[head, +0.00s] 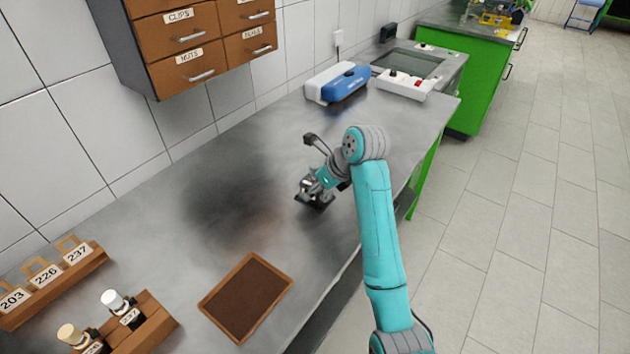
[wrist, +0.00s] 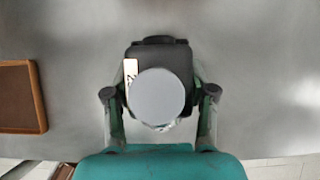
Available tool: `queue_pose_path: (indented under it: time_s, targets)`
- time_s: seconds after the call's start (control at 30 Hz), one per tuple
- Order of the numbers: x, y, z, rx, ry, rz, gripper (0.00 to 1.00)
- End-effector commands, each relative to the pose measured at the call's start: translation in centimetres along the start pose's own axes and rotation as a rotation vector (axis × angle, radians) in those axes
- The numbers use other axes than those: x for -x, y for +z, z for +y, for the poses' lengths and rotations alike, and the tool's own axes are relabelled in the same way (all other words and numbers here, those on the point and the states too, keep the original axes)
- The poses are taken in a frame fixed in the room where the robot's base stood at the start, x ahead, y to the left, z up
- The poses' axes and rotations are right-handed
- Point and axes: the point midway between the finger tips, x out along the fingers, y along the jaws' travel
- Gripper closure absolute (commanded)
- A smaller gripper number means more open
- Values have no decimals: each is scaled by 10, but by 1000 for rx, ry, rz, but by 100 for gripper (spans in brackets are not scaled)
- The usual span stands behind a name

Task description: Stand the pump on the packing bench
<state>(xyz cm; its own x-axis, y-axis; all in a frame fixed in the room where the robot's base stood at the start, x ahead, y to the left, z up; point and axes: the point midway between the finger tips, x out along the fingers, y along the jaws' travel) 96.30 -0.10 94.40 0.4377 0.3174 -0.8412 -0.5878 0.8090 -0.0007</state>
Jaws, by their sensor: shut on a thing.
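My gripper (head: 314,187) is shut on a pump with a round pale grey top and a black body (wrist: 160,55). A white tag (wrist: 129,80) on its left side is partly hidden by the top. In the wrist view the fingers of my gripper (wrist: 160,92) close on it from both sides. In the head view the pump is mostly hidden by my gripper, low over the steel bench (head: 180,190). I cannot tell whether its base touches the surface.
A brown wood-framed tray (head: 203,303) lies near the front. A wooden holder (head: 158,327) carries two small capped items at lower left, beside a rack of numbered tags (head: 60,292). A blue-and-white device (head: 345,82) and white box (head: 404,85) stand farther back. Bench around the gripper is clear.

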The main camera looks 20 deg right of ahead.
Motion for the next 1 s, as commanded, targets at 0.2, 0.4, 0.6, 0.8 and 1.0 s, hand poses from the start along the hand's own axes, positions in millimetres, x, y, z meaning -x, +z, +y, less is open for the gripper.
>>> queue_pose_path:
  time_s: [0.2, 0.4, 0.6, 0.8, 1.0]
  targets:
    - [-20, -13, 0, 0, 0, -1, 100]
    - [-27, -17, 0, 1, -2, -3, 100]
    - [-27, -17, 0, 1, -2, -3, 100]
    - [-29, -19, 0, 0, 0, 1, 19]
    - [-29, -19, 0, 0, 0, 1, 19]
